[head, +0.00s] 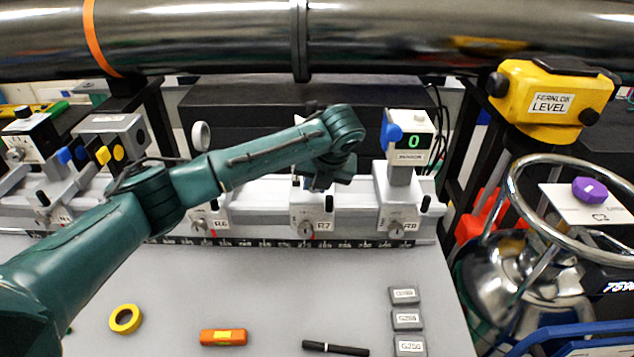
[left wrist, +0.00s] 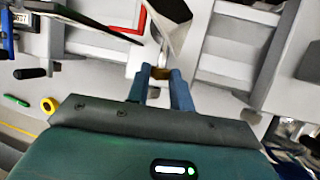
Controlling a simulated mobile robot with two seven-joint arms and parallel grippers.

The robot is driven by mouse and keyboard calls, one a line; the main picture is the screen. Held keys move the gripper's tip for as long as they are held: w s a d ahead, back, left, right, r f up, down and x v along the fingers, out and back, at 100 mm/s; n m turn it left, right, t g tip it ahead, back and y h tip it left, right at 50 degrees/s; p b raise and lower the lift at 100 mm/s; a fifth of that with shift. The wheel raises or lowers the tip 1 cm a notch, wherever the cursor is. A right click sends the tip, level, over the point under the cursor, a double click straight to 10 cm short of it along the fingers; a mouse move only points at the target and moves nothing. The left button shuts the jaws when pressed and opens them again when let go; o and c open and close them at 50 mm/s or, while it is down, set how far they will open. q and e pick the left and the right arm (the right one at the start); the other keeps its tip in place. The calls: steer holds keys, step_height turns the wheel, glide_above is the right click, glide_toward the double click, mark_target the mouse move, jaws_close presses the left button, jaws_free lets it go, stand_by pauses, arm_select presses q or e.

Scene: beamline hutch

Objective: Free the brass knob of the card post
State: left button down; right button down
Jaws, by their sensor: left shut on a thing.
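My left gripper (head: 318,184) reaches down over the rail at the carrier marked R7 (head: 312,218). In the left wrist view its two blue fingers (left wrist: 162,76) are shut on a small brass knob (left wrist: 161,73), which shows between the fingertips. A pale, tilted piece (left wrist: 172,22) rises just beyond the knob; I cannot tell for sure whether it is part of the card post. In the head view my wrist hides the knob and most of the post. My right gripper is in neither view.
A sensor head (head: 408,140) reading 0 stands right of my wrist on carrier R8 (head: 397,222). The large pipe (head: 400,38) runs above. A tape roll (head: 125,318), an orange tool (head: 223,337), a black pen (head: 335,348) and grey blocks (head: 407,320) lie on the bench.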

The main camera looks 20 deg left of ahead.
arm_select(q)
steer(key=shift+s+a+n+t+h, duration=0.1)
steer(key=shift+a+n+t+h, duration=0.15)
steer(key=shift+h, duration=0.65)
steer(key=shift+a+n+t+h, duration=0.15)
steer(key=shift+t+h, duration=0.15)
steer(key=shift+h, duration=0.6)
steer(key=shift+s+a+n+t+h, duration=0.15)
steer(key=shift+n+t+h, duration=0.1)
steer(key=shift+h, duration=0.65)
steer(key=shift+w, duration=0.1)
steer(key=c, duration=1.5)
jaws_free()
steer(key=shift+r, duration=0.1)
steer(key=b+v, duration=0.1)
steer(key=v, duration=1.2)
